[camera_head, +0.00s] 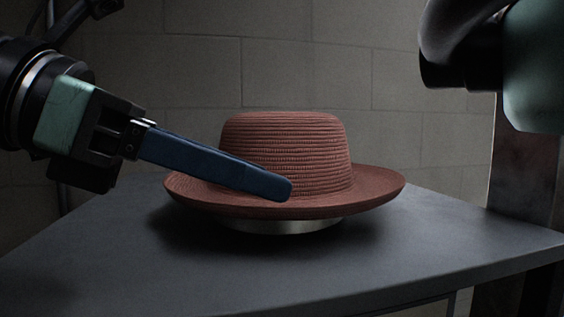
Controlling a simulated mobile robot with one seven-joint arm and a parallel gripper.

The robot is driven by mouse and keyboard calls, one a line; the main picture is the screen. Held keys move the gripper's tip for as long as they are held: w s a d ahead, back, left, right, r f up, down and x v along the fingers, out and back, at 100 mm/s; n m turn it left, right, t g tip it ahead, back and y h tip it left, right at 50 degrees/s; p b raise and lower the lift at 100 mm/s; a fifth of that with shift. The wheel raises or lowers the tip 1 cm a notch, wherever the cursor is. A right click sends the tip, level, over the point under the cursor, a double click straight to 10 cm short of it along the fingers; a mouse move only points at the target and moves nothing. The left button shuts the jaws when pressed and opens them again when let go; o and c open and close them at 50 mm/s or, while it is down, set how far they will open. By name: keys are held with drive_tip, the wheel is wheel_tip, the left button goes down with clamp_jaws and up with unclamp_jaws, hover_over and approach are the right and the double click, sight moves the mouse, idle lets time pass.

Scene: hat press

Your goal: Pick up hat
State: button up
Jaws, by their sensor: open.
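A reddish-brown woven hat (300,150) with a round crown and wide brim sits upright in the middle of the view. It rests on a low, round metal base (280,226) on a dark grey table. My gripper (285,189) comes in from the left, with one long blue finger slanting down to the right across the front of the hat's brim and lower crown. The other finger is not clearly visible. The gripper is open and does not hold the hat. I cannot tell whether the finger touches the brim.
The dark grey table (420,240) is bare around the hat, with its edge at the right and front. A green and black machine part (535,65) hangs at the upper right, beside a dark upright post (518,180). A grey block wall (300,60) stands behind.

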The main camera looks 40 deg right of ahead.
sight(320, 195)
drive_tip(key=shift+s+d+f, duration=0.2)
drive_tip(key=shift+d, duration=0.3)
drive_tip(key=p+x, duration=0.2)
drive_tip(key=x, duration=0.1)
drive_tip(key=p+x, duration=0.1)
drive_tip(key=shift+s+d+r, duration=0.15)
drive_tip(key=shift+s+d, duration=0.1)
drive_tip(key=shift+d, duration=0.05)
drive_tip(key=shift+s+d+f, duration=0.1)
drive_tip(key=shift+d+f, duration=0.15)
drive_tip(key=shift+d, duration=0.1)
clamp_jaws()
